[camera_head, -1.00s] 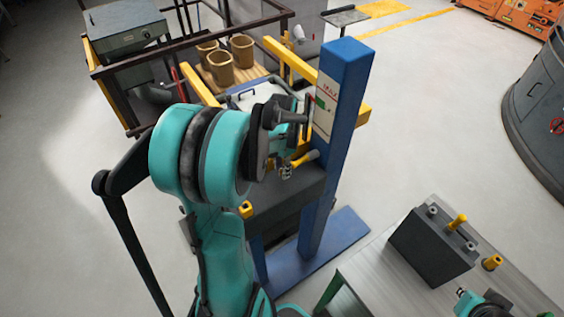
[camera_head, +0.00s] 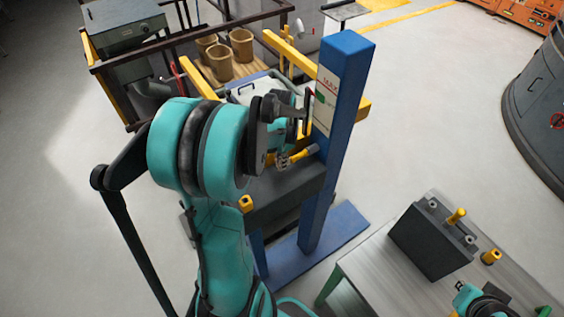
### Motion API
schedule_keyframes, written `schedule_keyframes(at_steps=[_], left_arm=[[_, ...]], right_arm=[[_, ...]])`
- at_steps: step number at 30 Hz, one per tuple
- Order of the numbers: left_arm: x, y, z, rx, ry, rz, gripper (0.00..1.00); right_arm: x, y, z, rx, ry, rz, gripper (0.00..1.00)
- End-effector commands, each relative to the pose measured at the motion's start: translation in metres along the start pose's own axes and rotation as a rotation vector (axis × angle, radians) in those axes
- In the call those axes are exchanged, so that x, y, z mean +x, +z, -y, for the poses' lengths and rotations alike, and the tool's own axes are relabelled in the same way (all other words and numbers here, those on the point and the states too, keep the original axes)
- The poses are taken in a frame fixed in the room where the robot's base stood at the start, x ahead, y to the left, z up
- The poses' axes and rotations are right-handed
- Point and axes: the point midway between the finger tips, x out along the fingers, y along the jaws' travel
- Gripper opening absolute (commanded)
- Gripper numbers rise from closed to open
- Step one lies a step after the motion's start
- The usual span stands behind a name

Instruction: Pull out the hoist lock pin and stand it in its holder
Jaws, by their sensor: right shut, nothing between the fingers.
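A yellow-handled pin (camera_head: 304,153), seemingly the hoist lock pin, sits near the blue mast (camera_head: 342,95), tilted, with a metallic part at its lower left end. My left gripper (camera_head: 298,110) is above the pin beside the mast; my own wrist hides much of it, and I cannot tell how far its fingers are apart. A dark block (camera_head: 432,242), possibly the holder, stands on the table with a yellow peg (camera_head: 457,215) upright on top. My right gripper (camera_head: 462,289) appears low at the bottom right over the table, small and partly cut off; it is shut and empty.
The grey table (camera_head: 375,262) has a short yellow cylinder (camera_head: 491,257) beside the block. Behind the hoist, a railed platform (camera_head: 255,22) holds baskets (camera_head: 241,44). Yellow beams (camera_head: 290,52) cross near the mast. A dark round tank (camera_head: 545,110) stands right. Floor between is clear.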

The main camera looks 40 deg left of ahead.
Motion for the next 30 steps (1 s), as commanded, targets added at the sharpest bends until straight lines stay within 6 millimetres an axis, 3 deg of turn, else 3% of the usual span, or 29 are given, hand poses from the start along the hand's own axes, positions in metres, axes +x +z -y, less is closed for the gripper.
schedule_keyframes(at_steps=[30], left_arm=[[0.000,0.022,0.000,-0.001,0.000,0.000,0.00]], right_arm=[[0.000,0.000,0.000,0.000,0.000,0.000,0.00]])
